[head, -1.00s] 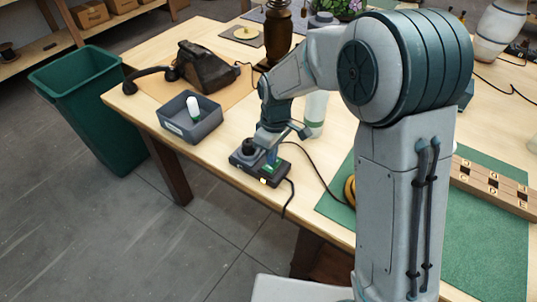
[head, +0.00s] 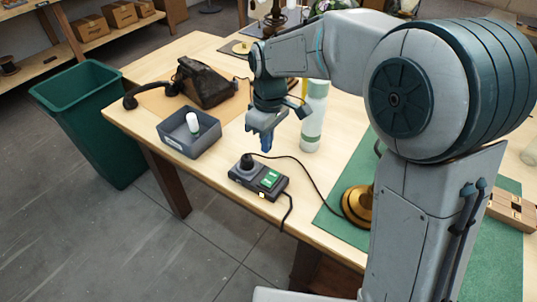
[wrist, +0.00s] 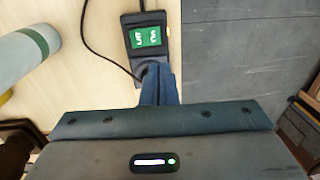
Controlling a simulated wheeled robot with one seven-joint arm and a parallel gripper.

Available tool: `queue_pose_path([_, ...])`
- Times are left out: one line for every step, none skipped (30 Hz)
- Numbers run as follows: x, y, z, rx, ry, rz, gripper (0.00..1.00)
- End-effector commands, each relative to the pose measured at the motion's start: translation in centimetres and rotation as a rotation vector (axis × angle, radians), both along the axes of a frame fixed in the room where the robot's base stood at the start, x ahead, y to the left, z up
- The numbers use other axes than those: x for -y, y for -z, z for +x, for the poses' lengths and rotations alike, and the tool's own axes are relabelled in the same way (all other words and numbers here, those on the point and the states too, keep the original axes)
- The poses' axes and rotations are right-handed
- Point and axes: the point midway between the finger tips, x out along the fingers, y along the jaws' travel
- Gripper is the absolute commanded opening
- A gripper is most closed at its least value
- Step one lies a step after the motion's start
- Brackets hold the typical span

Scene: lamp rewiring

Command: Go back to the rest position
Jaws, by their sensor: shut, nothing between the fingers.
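My gripper (head: 266,142) is shut and empty in the head view, held in the air above the table (head: 222,205). It points down, above and behind a small dark device (head: 258,178) with a round black knob and a green panel at the table's front edge. In the wrist view my shut fingers (wrist: 158,88) overlap the knob end of the device, and its green panel (wrist: 147,37) shows beyond them. A black cable runs from the device across the table.
A grey bin (head: 188,141) holding a white bulb-like item, an old dark telephone (head: 203,82) and a pale bottle (head: 314,118) stand near my gripper. A brass lamp base (head: 357,203) is on the green mat (head: 342,232). A green waste bin (head: 95,120) stands left of the table.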

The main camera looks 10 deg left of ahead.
Motion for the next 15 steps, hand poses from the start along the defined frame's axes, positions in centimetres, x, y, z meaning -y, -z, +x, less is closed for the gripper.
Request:
queue_pose_path([-0.1, -0.7, 0.0, 0.003, 0.0, 0.002, 0.0])
queue_pose_path([-0.1, -1.0, 0.0, 0.003, 0.0, 0.002, 0.0])
queue_pose_path([-0.1, -1.3, -0.1, 0.002, 0.0, 0.001, 0.0])
queue_pose_path([-0.1, -1.5, -0.1, 0.001, 0.0, 0.0, 0.0])
queue_pose_path([-0.1, -1.6, -0.1, 0.001, 0.001, 0.0, 0.0])
queue_pose_path([-0.1, -1.8, -0.2, 0.0, 0.001, 0.001, 0.0])
queue_pose_path([-0.1, -1.8, -0.2, 0.0, 0.001, 0.0, 0.0])
queue_pose_path([-0.1, -1.9, -0.2, 0.0, 0.001, 0.0, 0.0])
queue_pose_path([-0.1, -1.9, -0.2, 0.0, 0.001, 0.0, 0.0])
queue_pose_path([-0.1, -1.9, -0.2, 0.0, 0.001, 0.0, 0.0])
queue_pose_path([-0.1, -1.9, -0.2, 0.0, 0.001, 0.0, 0.0])
queue_pose_path([-0.1, -1.9, -0.2, 0.0, 0.001, 0.0, 0.0])
queue_pose_path([-0.1, -1.9, -0.2, 0.0, 0.001, 0.0, 0.0])
queue_pose_path([-0.1, -1.9, -0.2, 0.0, 0.001, 0.0, 0.0])
queue_pose_path([-0.1, -1.9, -0.2, 0.0, 0.001, 0.0, 0.0])
